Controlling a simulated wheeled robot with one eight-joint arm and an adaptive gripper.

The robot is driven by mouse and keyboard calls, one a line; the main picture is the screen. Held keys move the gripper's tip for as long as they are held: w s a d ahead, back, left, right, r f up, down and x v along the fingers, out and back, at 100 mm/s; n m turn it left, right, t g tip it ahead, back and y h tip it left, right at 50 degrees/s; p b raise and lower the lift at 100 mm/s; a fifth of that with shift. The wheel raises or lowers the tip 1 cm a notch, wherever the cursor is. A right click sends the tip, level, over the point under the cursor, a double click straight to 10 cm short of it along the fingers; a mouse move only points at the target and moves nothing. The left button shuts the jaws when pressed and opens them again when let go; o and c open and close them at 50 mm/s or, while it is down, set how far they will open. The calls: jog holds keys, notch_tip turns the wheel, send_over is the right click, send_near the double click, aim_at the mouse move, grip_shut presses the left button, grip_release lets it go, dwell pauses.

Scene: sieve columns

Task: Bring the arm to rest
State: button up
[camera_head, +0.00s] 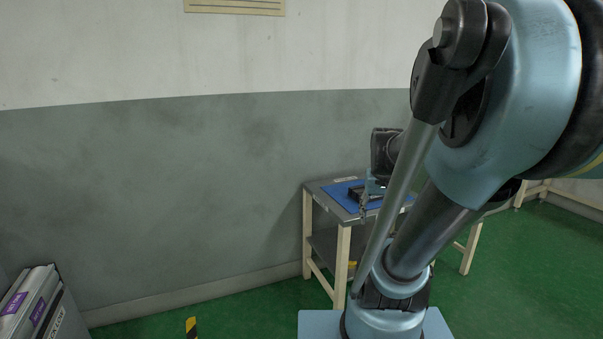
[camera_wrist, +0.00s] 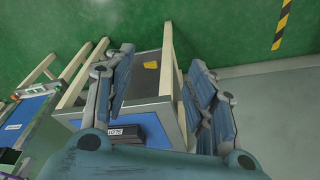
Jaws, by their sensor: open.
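My arm crosses the right side of the head view, and its large links hide part of the scene. My gripper (camera_wrist: 162,60) is open in the wrist view, with a wide gap between its two ribbed fingers and nothing held. In the head view the gripper end (camera_head: 366,196) is small, partly hidden behind my arm, and appears over or beside the table (camera_head: 318,190). I cannot tell its exact height above the table.
The table has a blue mat (camera_head: 343,193); a dark labelled box (camera_wrist: 122,132) shows between the fingers. A yellow item (camera_wrist: 151,65) lies on the lower shelf. A second table (camera_wrist: 45,75) is left. Cases (camera_head: 30,300) stand lower left. Green floor is open left of the table.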

jog(key=s+a+f, duration=0.1)
jog(key=s+f, duration=0.1)
jog(key=s, duration=0.3)
jog(key=s+a+f+n, duration=0.1)
jog(key=s+a+f, duration=0.1)
jog(key=s, duration=0.3)
jog(key=shift+a+f, duration=0.25)
jog(key=shift+f, duration=0.35)
